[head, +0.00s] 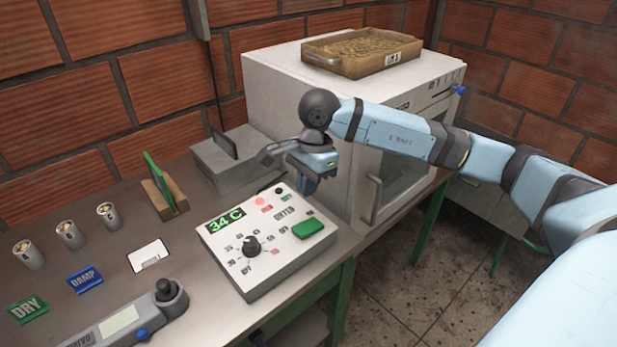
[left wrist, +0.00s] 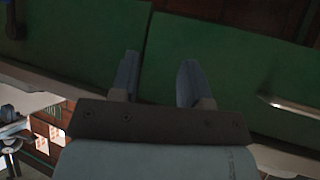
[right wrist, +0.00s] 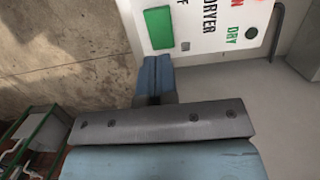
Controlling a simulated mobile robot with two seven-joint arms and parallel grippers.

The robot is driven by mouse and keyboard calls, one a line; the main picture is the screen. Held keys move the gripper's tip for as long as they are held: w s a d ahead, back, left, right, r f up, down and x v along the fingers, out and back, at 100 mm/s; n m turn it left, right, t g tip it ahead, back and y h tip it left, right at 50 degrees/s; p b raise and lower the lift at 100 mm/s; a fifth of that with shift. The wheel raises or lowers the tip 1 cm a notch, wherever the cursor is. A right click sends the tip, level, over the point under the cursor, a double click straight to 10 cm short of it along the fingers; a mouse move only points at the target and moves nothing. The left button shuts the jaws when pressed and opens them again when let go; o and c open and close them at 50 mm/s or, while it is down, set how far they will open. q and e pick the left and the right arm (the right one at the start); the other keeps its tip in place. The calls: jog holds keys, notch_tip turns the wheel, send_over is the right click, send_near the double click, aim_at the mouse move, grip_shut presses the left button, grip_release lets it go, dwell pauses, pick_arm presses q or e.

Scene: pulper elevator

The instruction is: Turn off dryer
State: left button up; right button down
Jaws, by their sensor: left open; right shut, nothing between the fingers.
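The dryer control box (head: 265,240) is a white panel on the table. It has a green display reading 34 C, a black dial (head: 251,246) with numbers and OFF around it, a red lamp (head: 259,202) and a green rectangular button (head: 307,228). My right gripper (head: 308,188) is shut and empty above the panel's far right corner. In the right wrist view, its closed fingers (right wrist: 154,75) point toward the green button (right wrist: 159,28), and the dial is out of frame. My left gripper (left wrist: 158,75) is open in front of green surfaces, away from the panel.
A white oven-like cabinet (head: 300,110) with a wooden tray (head: 362,52) on top stands behind. Labelled cups (head: 70,235), DRY (head: 27,307) and DAMP (head: 85,279) signs, a card holder (head: 165,198) and a handheld meter (head: 120,322) are on the table. A grey box (head: 230,158) stands behind the panel.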

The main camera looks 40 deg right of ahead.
aim_at(301, 228)
jog(key=f, duration=0.2)
jog(key=a+f, duration=0.1)
jog(key=f, duration=0.5)
jog(key=shift+a, duration=0.2)
jog(key=shift+a+f, duration=0.1)
jog(key=shift+f, duration=0.55)
